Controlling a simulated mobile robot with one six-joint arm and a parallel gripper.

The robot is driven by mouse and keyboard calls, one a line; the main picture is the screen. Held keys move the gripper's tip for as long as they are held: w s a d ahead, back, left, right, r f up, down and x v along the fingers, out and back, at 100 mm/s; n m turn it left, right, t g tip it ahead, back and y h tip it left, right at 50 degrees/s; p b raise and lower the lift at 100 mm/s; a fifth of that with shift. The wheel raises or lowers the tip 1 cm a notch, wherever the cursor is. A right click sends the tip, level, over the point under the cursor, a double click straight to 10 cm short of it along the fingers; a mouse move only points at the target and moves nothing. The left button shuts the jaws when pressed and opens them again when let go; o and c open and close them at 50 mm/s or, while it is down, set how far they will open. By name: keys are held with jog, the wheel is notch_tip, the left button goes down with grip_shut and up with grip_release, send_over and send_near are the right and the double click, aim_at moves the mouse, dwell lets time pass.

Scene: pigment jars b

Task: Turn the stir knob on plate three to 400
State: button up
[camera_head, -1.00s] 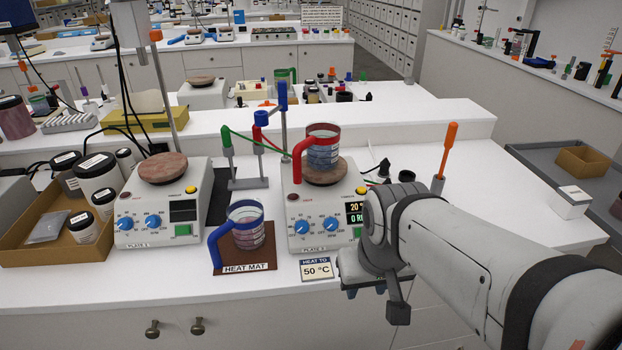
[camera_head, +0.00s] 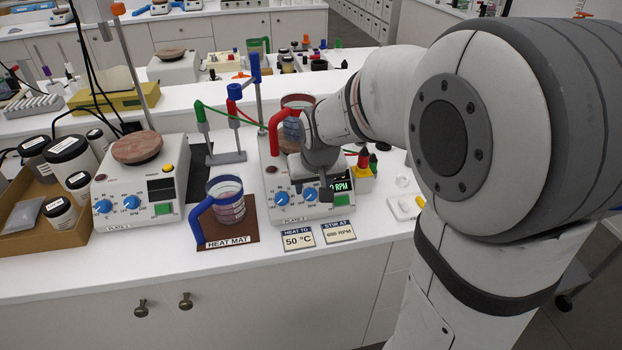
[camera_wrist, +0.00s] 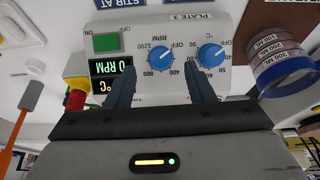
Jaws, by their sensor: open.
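Plate three (camera_head: 272,222) is a white hot plate with two blue knobs and a display; its label reads PLATE 3 in the wrist view (camera_wrist: 190,28), which is upside down. The stir knob (camera_wrist: 160,57), marked RPM, is blue with a white pointer; it also shows in the head view (camera_head: 310,195). The heat knob (camera_wrist: 211,55) is beside it. The display (camera_wrist: 110,66) reads 0 RPM in green. My gripper (camera_wrist: 163,78) is open at the front panel, its blue fingers either side of the stir knob; contact cannot be told.
A red-handled beaker (camera_head: 292,128) stands on plate three, partly behind my arm. A blue-handled beaker (camera_head: 228,205) stands on the heat mat (camera_head: 240,243) at its left. A yellow box with a red top (camera_head: 363,165) is at its right. Cards (camera_head: 338,231) lie in front.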

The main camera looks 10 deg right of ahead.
aim_at(312, 194)
jog(key=shift+x, duration=2.15)
jog(key=shift+c, duration=0.2)
jog(key=c, duration=0.9)
jog(key=shift+o, duration=1.2)
jog(key=shift+d, duration=0.4)
jog(key=shift+a, duration=0.35)
jog(key=c, duration=0.3)
